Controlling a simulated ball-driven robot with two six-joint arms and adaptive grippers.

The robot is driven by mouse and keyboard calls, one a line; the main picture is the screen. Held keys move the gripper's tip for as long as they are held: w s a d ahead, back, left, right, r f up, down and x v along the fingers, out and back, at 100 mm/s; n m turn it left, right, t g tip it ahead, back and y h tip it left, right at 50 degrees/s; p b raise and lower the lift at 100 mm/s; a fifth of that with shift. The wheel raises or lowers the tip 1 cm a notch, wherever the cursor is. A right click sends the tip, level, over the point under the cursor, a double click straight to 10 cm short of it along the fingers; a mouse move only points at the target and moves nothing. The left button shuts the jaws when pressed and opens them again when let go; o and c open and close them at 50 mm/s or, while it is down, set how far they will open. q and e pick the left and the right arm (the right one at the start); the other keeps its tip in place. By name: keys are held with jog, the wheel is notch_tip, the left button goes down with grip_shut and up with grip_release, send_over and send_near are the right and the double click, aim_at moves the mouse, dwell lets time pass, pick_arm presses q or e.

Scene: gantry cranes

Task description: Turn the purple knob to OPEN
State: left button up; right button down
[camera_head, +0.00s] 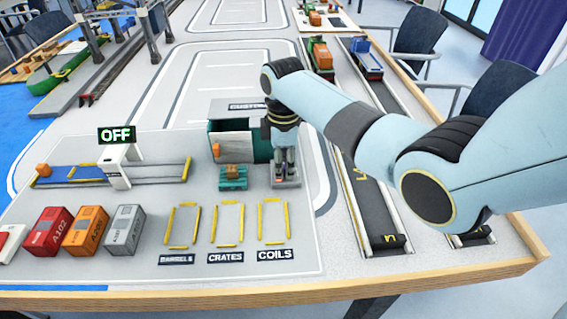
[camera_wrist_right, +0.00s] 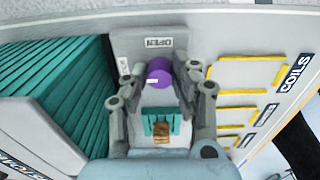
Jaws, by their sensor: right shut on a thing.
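The purple knob (camera_wrist_right: 159,70) sits in front of a grey panel (camera_wrist_right: 125,45) in the right wrist view. An OPEN label (camera_wrist_right: 159,42) is above it and a second, unreadable label is at its left. A small white mark shows on the knob's lower left. My right gripper (camera_wrist_right: 178,75) has its fingers on both sides of the knob and is shut on it. In the head view my right gripper (camera_head: 285,172) points down at the grey knob stand (camera_head: 286,183), beside the teal customs container (camera_head: 231,139); the knob is hidden there. My left gripper is not in view.
A teal pallet with a brown crate (camera_head: 233,172) stands just left of the knob stand. Yellow-marked bays for barrels, crates and coils (camera_head: 274,222) lie in front. Red, orange and grey containers (camera_head: 124,230) stand at left, near a scanner reading OFF (camera_head: 117,135).

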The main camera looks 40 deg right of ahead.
jog(key=m+p, duration=0.3)
jog(key=shift+r, duration=0.2)
jog(key=m+p, duration=0.3)
jog(key=m, duration=0.1)
jog(key=shift+m, duration=0.4)
jog(key=m+p, duration=0.2)
jog(key=m, duration=0.3)
jog(key=shift+f, duration=0.15)
jog(key=shift+m+p, duration=0.55)
jog(key=shift+m, duration=1.95)
jog(key=c, duration=1.1)
grip_release()
jog(key=shift+o, duration=0.2)
